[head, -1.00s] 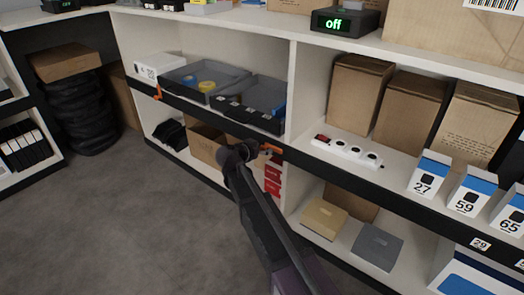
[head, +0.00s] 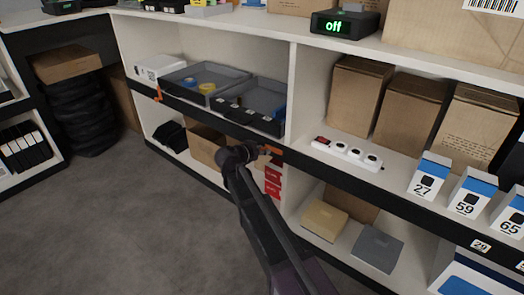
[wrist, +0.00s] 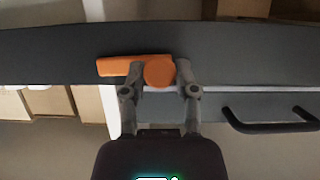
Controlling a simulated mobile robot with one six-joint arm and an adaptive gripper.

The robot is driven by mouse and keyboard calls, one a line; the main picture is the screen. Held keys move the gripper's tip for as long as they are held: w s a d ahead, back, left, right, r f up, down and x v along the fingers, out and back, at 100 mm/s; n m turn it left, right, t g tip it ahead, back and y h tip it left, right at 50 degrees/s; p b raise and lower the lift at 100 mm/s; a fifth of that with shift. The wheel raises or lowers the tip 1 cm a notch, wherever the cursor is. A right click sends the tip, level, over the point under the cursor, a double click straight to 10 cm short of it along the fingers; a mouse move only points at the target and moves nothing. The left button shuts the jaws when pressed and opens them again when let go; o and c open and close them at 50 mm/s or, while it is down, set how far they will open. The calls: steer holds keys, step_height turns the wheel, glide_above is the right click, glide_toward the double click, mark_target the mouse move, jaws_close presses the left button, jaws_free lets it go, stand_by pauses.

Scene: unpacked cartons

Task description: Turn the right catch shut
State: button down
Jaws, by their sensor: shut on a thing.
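The right catch (head: 275,151) is an orange lever on the dark shelf edge, largely hidden by my gripper in the head view. In the wrist view the catch (wrist: 115,66) lies level along the dark strip, its bar pointing left from a round orange hub. My gripper (wrist: 160,75) has one finger at the bar and one against the hub's right side, shut on the catch. In the head view my gripper (head: 265,151) is at the shelf edge. The left catch (head: 158,93), also orange, hangs down at the tray's far left end.
A grey tray (head: 177,84) with yellow rolls and one with a black handle (head: 250,115) stand on the shelf above the edge. Red boxes (head: 272,182) and a carton (head: 203,146) are below. A power strip (head: 345,152) lies to the right. The floor at left is clear.

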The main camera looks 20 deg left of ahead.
steer(key=n+h, duration=0.1)
steer(key=n+h+b, duration=0.1)
steer(key=n, duration=0.1)
steer(key=n+h, duration=0.1)
steer(key=shift+w+a+f+n+g+b, duration=0.15)
steer(key=shift+a+f+n+g+b, duration=0.1)
steer(key=shift+n+g+b, duration=0.1)
steer(key=shift+n+h+b, duration=0.85)
steer(key=shift+n+h, duration=0.05)
steer(key=shift+n, duration=0.35)
steer(key=shift+n+h+b, duration=0.6)
steer(key=shift+n+b, duration=0.1)
steer(key=shift+n, duration=0.4)
steer(key=shift+c, duration=2)
jaws_free()
steer(key=shift+r+p, duration=0.15)
steer(key=shift+p, duration=0.15)
